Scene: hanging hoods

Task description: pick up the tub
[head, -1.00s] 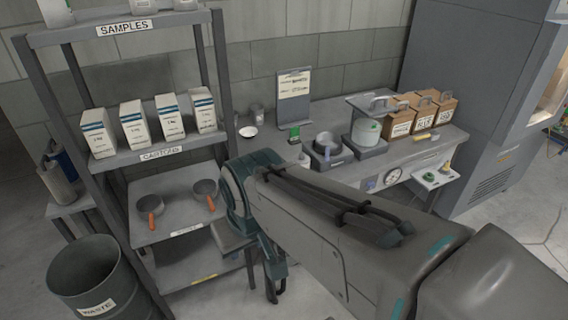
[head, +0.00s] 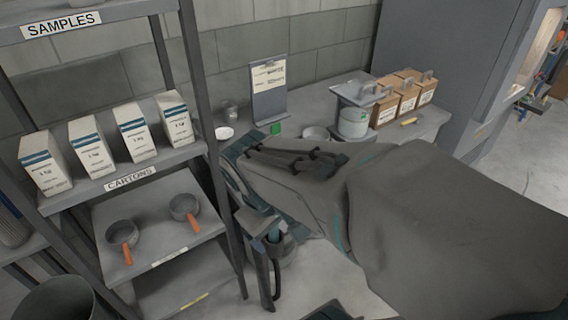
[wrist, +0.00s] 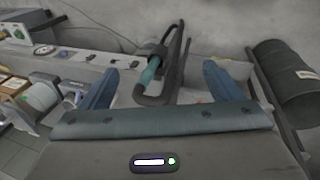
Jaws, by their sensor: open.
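A pale round tub (head: 354,122) with a green mark stands on the bench at the back, under a grey plate, left of the brown boxes. My gripper (head: 268,268) points down in front of the shelf rack, well apart from the tub and nearer to me. In the wrist view my gripper (wrist: 162,88) has its two blue fingers spread wide. A dark bent bar and a teal cylinder show between them, but I cannot tell whether they are near.
The shelf rack (head: 195,75) at left holds white cartons (head: 90,150) and two orange-handled pans (head: 122,236). Brown boxes (head: 408,92) stand right of the tub. A clipboard stand (head: 268,92) is at the bench's back. A dark waste drum (wrist: 288,85) shows at right in the wrist view.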

